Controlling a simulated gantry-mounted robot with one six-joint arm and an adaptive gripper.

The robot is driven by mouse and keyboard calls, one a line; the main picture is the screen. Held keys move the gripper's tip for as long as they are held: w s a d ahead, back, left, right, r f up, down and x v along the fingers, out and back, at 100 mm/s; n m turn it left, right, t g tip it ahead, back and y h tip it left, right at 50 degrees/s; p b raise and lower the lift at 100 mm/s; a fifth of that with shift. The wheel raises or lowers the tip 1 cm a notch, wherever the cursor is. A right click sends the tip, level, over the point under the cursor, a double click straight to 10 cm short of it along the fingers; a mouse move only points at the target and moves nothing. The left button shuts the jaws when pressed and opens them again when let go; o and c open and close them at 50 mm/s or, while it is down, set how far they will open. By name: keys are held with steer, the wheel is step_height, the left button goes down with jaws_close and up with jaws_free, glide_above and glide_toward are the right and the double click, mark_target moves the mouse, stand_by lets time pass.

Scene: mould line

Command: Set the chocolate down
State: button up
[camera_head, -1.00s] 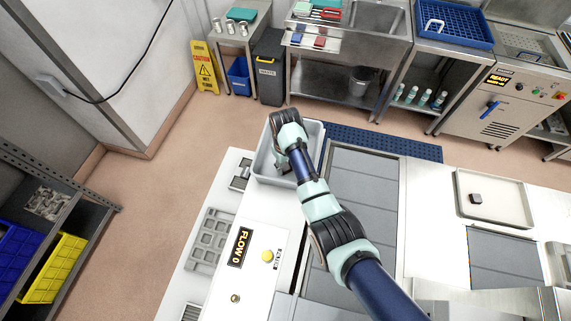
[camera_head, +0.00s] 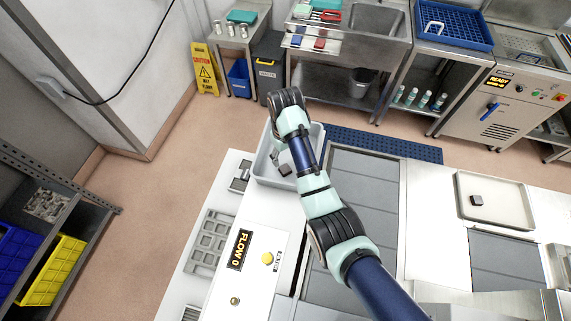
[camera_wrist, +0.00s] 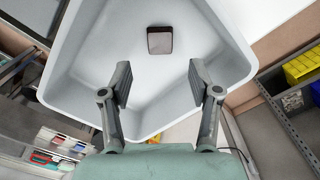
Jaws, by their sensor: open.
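A dark brown square chocolate (camera_wrist: 160,40) lies flat on the floor of the light grey bin (camera_wrist: 75,72), in the upper middle of the wrist view. My gripper (camera_wrist: 160,80) is open over the bin, its two fingers apart with nothing between them. The chocolate lies beyond the fingertips and apart from them. In the head view the same bin (camera_head: 264,168) stands at the far end of the line, and my wrist partly covers it and the gripper.
A second dark piece (camera_head: 477,199) sits in a shallow pale tray (camera_head: 500,215) at the right. A grey mould (camera_head: 207,242) lies on the white bench at the left, beside the panel reading FLOW 0 (camera_head: 240,250). A grey belt (camera_head: 365,190) runs right of the bin.

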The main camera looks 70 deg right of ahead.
step_height(320, 180, up, 5)
steer(key=p, duration=0.2)
steer(key=shift+p, duration=0.3)
